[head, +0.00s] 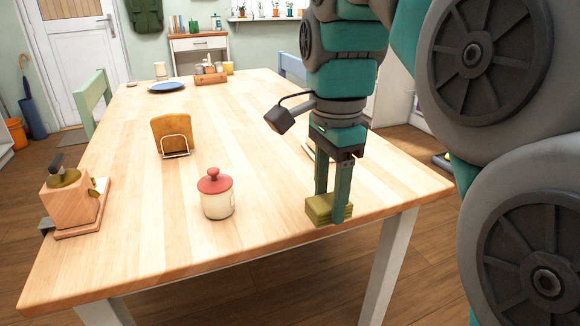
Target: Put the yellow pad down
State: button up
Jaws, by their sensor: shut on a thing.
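The yellow pad (321,209) is a small olive-yellow block in the head view. It is at the near right part of the wooden table, close to the front edge. My gripper (331,205) points down and is shut on the pad, with a finger on either side of it. I cannot tell whether the underside of the pad touches the tabletop (270,200) or hangs just above it.
A white jar with a red lid (216,194) stands left of the pad. A napkin holder (172,136) stands farther back. A wooden grinder (73,200) is at the left edge. A blue plate (167,86) and a condiment tray (211,77) are at the far end. The table's middle is clear.

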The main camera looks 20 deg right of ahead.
jog(key=w+d, duration=0.2)
jog(key=w, duration=0.1)
jog(key=w+d+p, duration=0.1)
jog(key=w+d, duration=0.2)
jog(key=w, duration=0.1)
jog(key=w+d+f, duration=0.1)
jog(key=w+d, duration=0.1)
jog(key=w, duration=0.2)
jog(key=shift+w+d+f, duration=0.1)
jog(key=shift+d, duration=0.05)
jog(key=shift+f+p, duration=0.5)
jog(key=shift+f, duration=1.3)
jog(key=shift+f, duration=0.2)
jog(key=o, duration=1.3)
jog(key=shift+r, duration=0.1)
notch_tip(320, 180, up, 8)
jog(key=shift+p, duration=0.4)
